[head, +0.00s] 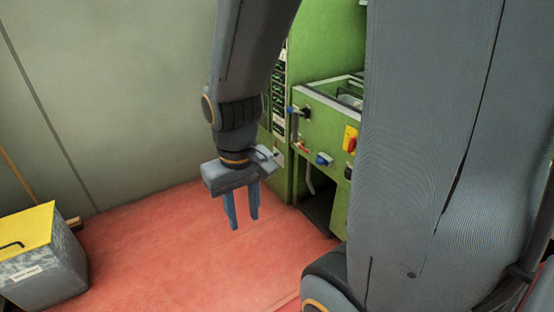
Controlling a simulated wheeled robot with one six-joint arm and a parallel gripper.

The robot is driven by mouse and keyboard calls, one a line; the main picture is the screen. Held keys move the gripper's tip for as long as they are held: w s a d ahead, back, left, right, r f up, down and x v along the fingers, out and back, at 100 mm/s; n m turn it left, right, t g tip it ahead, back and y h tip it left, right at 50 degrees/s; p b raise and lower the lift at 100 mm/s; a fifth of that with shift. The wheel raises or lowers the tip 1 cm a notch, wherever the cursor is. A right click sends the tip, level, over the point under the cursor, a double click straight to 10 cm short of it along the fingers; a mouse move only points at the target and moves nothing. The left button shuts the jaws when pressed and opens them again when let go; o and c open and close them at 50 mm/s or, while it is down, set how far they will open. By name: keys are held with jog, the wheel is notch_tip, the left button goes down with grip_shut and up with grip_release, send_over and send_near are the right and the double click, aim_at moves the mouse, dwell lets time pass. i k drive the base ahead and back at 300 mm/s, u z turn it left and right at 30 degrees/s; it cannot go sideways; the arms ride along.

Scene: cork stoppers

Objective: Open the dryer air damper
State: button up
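My gripper (242,221) hangs in the middle of the head view, pointing down over the red floor. Its two blue-grey fingers are apart with nothing between them. A green machine (322,122) stands behind it to the right, apart from the gripper. On the machine's front are a grey upright handle with a dark knob (292,111), a blue knob (323,159) and a red and yellow switch (350,139). I cannot tell which of these, if any, is the dryer air damper. My own arm hides the machine's right part and some of its upper left.
A grey bin with a yellow lid (28,226) stands at the lower left by the pale wall (110,100). The red floor (165,240) between bin and machine is clear. A dark opening (318,208) lies low in the machine.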

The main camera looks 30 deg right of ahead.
aim_at(279, 157)
jog(key=u, duration=0.2)
jog(key=i, duration=1.1)
jog(key=z, duration=0.35)
